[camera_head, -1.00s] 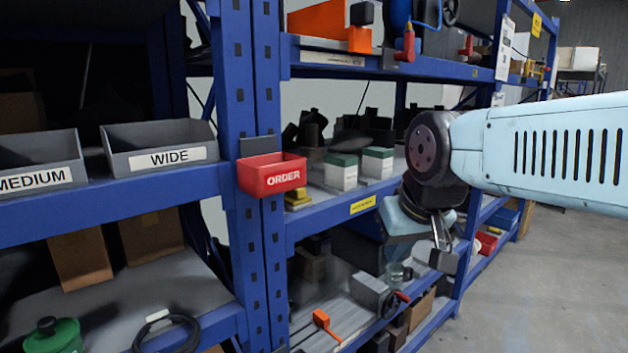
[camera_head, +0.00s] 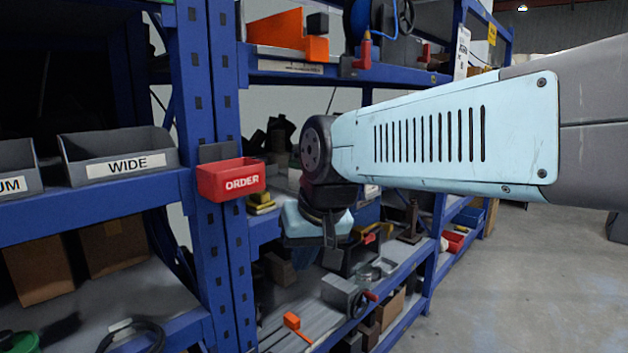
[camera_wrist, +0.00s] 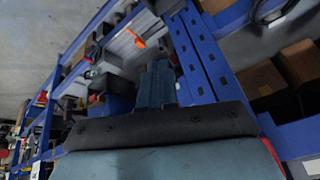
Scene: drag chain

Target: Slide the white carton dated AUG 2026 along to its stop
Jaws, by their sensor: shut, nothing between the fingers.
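My gripper (camera_head: 331,238) is shut and empty, pointing down in front of the middle shelf, right of the red ORDER bin. In the wrist view my shut fingers (camera_wrist: 155,84) point toward the blue rack, with nothing between them. In the current head view my wrist and forearm cover the place where two white cartons with green tops stood side by side in the earlier head view. Only small pale patches show around my wrist, and I cannot tell which belong to a carton. No AUG 2026 date is readable. The stop cannot be made out.
The red ORDER bin (camera_head: 231,180) hangs on the blue upright (camera_head: 191,110) left of my gripper. Yellow pieces (camera_head: 261,202) lie on the shelf beside it. Below are an orange item (camera_head: 292,321) and a grey vise-like block (camera_head: 343,295).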

